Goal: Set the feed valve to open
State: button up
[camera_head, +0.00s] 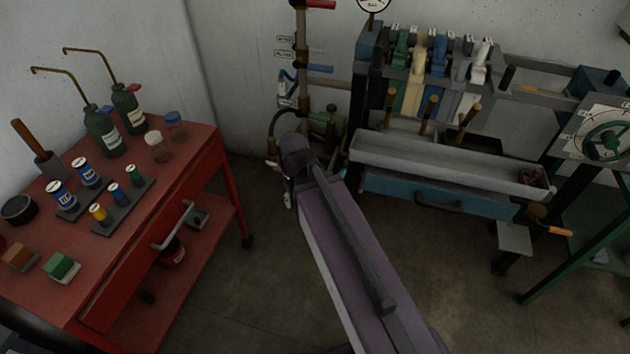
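A vertical pipe (302,42) against the back wall carries a red lever (319,4) at the top and a blue lever (320,68) lower down; both point to the right. A second blue part (288,75) sits left of the pipe. Small labels (284,54) beside it are too small to read, so I cannot tell which one is the feed valve. At the right, a panel carries a round green handwheel (604,138). My gripper (287,200) hangs below the end of my arm, below the pipe valves and apart from the levers. Its fingers are mostly hidden.
A red tool cart (206,165) with bottles, cans and blocks stands at the left. A blue workbench (440,194) with a grey trough (450,165) and coloured levers stands at the back right. A green stand (575,240) is far right.

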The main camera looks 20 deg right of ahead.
aim_at(314, 117)
jog(key=u, duration=0.3)
jog(key=k, duration=1.25)
jog(key=z, duration=0.65)
jog(key=i, duration=1)
jog(key=u, duration=0.1)
